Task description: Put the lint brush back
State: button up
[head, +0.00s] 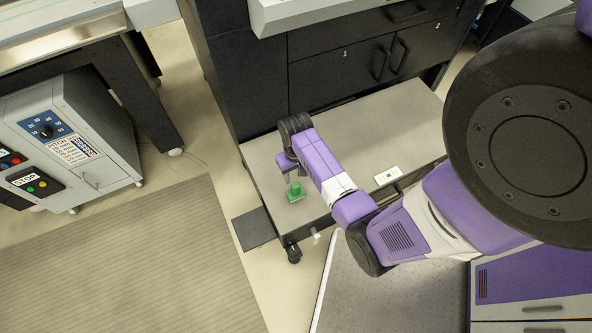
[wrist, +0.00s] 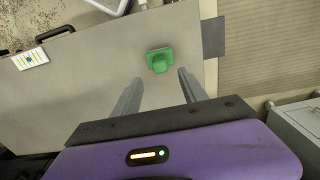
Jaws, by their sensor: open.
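A small green block-like object (head: 296,192), which I take for the lint brush, sits on the grey top of a low wheeled cart (head: 345,125). It also shows in the wrist view (wrist: 160,60), with a raised knob on a flatter base. My gripper (head: 291,174) is above the cart top, close to the green object in the head view. In the wrist view my gripper's two fingers (wrist: 160,80) are apart with nothing between them. The green object lies just beyond the fingertips, roughly centred between them.
A white card with markings (head: 387,175) lies on the cart top. A dark cabinet (head: 345,70) stands behind the cart. A dark flat plate (head: 254,229) is at the cart's left end. A ribbed mat (head: 130,265) and a grey control box (head: 75,140) are at left.

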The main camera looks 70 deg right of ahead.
jog(key=shift+r, duration=0.35)
jog(key=s+a+r+n+t+h, duration=0.1)
jog(key=a+r+n+t+h, duration=0.15)
jog(key=a, duration=0.55)
jog(key=s+a+r+n+t+h, duration=0.1)
jog(key=s+a+r+n+t, duration=0.1)
jog(key=a+t, duration=0.35)
jog(key=s+a+r+n+t+y, duration=0.1)
jog(key=a+r, duration=0.3)
jog(key=r, duration=0.5)
jog(key=s+a+r+n+t+y, duration=0.1)
jog(key=a+r, duration=0.4)
jog(key=r, duration=0.5)
jog(key=s+a+r+n+t+y, duration=0.1)
jog(key=s+a+r+n+t, duration=0.2)
jog(key=r, duration=0.7)
jog(key=shift+s+a+r+t, duration=0.2)
jog(key=shift+s+a+t, duration=0.35)
jog(key=shift+t, duration=0.45)
jog(key=shift+w+a+y, duration=0.1)
jog(key=shift+y, duration=0.15)
jog(key=shift+r, duration=0.15)
